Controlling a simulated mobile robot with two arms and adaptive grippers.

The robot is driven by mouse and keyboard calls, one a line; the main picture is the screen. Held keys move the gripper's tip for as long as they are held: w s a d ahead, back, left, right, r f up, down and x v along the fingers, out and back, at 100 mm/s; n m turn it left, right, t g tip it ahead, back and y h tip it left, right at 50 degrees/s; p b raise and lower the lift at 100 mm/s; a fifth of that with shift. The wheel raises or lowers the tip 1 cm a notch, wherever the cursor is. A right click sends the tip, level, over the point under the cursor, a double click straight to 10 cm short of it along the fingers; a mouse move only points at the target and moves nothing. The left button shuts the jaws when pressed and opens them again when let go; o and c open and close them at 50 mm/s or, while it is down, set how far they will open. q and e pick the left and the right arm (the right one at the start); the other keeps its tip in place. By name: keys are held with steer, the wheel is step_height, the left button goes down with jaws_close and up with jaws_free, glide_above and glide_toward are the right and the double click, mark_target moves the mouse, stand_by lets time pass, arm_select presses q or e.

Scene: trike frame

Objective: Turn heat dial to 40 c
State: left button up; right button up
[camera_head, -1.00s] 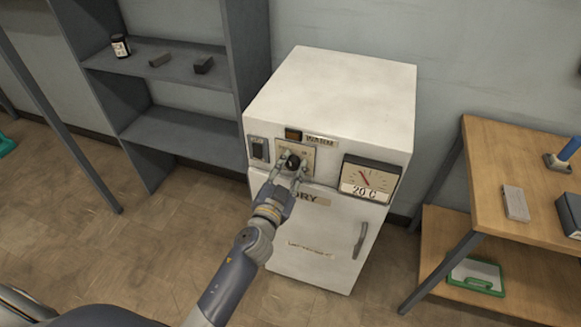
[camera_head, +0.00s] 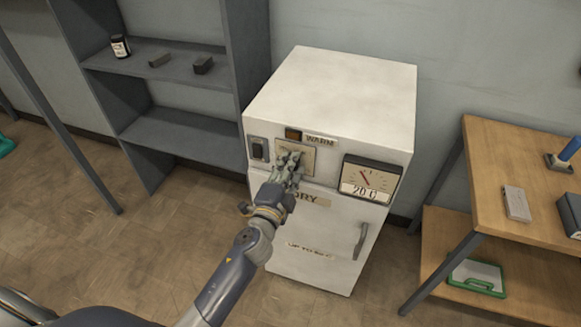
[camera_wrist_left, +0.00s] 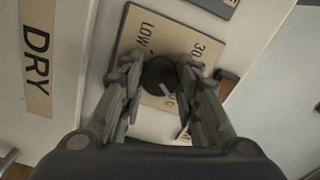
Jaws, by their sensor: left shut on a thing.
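The heat dial (camera_wrist_left: 160,77) is a round black knob with a light pointer line, on a beige plate (camera_wrist_left: 182,39) marked "LOW" and "30" in the left wrist view. Other markings are partly hidden by the fingers. My left gripper (camera_wrist_left: 158,80) is shut on the dial, one finger on each side of it. In the head view my left gripper (camera_head: 287,163) covers the dial on the front of the white cabinet (camera_head: 340,85). The gauge (camera_head: 370,180) to the right reads "20 C". My right gripper is not in view.
A dark switch (camera_head: 258,149) is left of the dial plate, and a small amber lamp (camera_head: 293,134) is above it. A grey shelf (camera_head: 180,135) stands at left. A wooden bench (camera_head: 510,190) stands at right.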

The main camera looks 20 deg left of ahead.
arm_select(q)
steer(key=shift+m, duration=0.7)
steer(key=o, duration=1.1)
steer(key=s, duration=1.2)
steer(key=shift+a, duration=0.2)
